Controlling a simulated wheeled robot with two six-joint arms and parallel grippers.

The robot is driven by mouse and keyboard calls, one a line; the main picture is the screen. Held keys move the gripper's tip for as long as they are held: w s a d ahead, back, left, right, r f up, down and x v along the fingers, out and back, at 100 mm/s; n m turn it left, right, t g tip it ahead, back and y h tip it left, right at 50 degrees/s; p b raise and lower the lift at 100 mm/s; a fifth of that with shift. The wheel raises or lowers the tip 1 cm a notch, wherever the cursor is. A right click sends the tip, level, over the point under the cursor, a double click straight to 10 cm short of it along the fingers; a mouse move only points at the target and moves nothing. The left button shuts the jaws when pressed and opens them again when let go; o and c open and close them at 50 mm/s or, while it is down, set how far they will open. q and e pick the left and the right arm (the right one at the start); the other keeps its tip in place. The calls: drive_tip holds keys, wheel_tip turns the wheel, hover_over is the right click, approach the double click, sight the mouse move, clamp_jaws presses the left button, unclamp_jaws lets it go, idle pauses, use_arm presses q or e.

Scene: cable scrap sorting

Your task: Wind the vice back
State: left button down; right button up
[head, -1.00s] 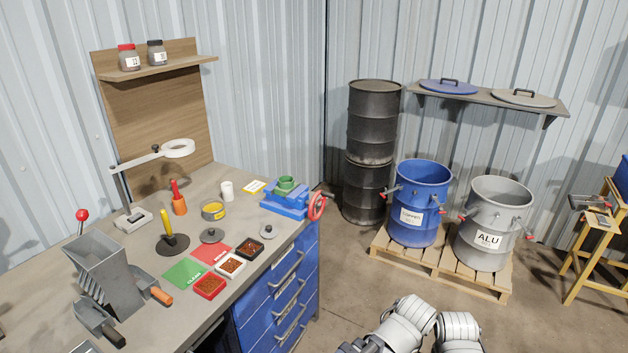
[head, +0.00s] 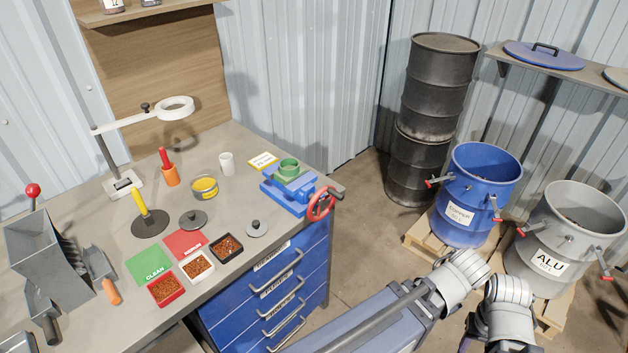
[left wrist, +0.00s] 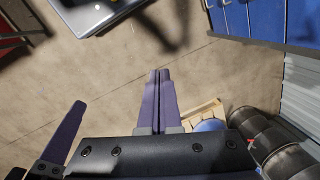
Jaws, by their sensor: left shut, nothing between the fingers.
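The blue vice (head: 297,201) stands on the bench's right front corner in the head view. My left gripper (left wrist: 160,73) is shut and empty in the left wrist view, over the concrete floor and away from the vice. A similar purple finger (left wrist: 65,138) shows at the left of that view, perhaps my right gripper's. Neither gripper's fingers show in the head view.
The bench (head: 110,218) holds trays, mats, a white cup (head: 227,164) and a lamp. Blue drawers (head: 280,290) lie below the vice. A blue drum (head: 478,200) and a grey drum (head: 560,240) stand on a pallet at right. Floor between is clear.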

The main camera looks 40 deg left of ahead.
use_arm(q)
drive_tip(key=w+a+f+m+t+y+b, duration=0.25)
drive_tip(key=w+a+m+y+b, duration=0.6)
drive_tip(key=a, duration=0.55)
drive_tip(key=w+a+r+m+y+b, duration=0.3)
drive_tip(key=w+a+m, duration=0.1)
drive_tip(key=a, duration=0.5)
drive_tip(key=w+a+r+m+g+y+b, duration=0.1)
drive_tip(key=w+a+r+m+y+b, duration=0.3)
drive_tip(key=a, duration=0.5)
drive_tip(key=shift+a+m, duration=0.25)
drive_tip(key=shift+m, duration=0.4)
drive_tip(key=shift+r+y, duration=0.1)
drive_tip(key=shift+y, duration=0.15)
drive_tip(key=shift+s+r, duration=0.1)
